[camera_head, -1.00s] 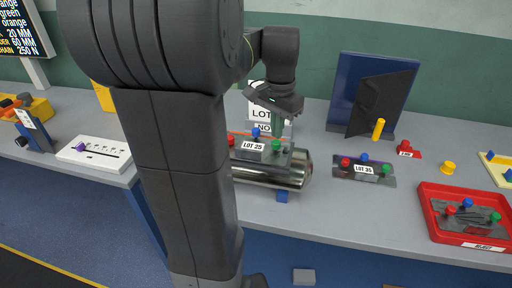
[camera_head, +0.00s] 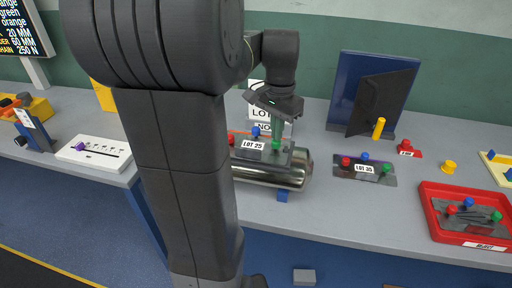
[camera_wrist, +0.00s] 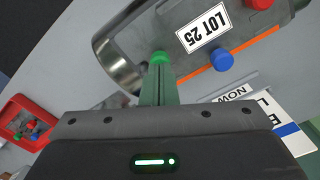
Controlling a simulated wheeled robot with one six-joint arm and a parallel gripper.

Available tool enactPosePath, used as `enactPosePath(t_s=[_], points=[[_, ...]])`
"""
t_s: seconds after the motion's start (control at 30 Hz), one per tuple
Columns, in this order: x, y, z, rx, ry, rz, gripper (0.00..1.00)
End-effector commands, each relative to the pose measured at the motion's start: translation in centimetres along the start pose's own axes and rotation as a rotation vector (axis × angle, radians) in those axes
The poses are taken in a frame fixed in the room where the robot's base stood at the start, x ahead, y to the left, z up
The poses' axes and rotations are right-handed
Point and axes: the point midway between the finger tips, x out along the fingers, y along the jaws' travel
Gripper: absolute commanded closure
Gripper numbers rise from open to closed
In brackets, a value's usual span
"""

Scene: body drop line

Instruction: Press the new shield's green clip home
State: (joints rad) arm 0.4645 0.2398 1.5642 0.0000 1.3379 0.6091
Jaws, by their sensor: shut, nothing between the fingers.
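A grey shield labelled LOT 25 (camera_head: 254,145) sits on top of a shiny metal cylinder (camera_head: 295,172). It carries a red clip, a blue clip (camera_head: 255,131) and a green clip (camera_head: 276,146). My gripper (camera_head: 277,137) is shut and empty, pointing down with its fingertips at the green clip. In the wrist view the fingertips (camera_wrist: 158,68) meet the green clip (camera_wrist: 160,57), apparently touching it. The blue clip (camera_wrist: 221,60) and red clip (camera_wrist: 259,4) also show there. How deep the green clip sits is not clear.
A second shield labelled LOT 35 (camera_head: 364,169) lies on the bench to the right. A red tray (camera_head: 432,214) holds another shield with clips. A blue stand with a dark panel (camera_head: 352,85) rises behind.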

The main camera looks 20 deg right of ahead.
Motion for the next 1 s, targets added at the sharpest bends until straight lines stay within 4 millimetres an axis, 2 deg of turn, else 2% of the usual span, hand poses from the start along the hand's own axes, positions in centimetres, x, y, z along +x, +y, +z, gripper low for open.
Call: enactPosePath(t_s=[0.47,1.0], points=[[1.3,0.0,0.0,0.0,-0.001,0.0,1.0],[1.3,0.0,0.0,0.0,-0.001,0.0,1.0]])
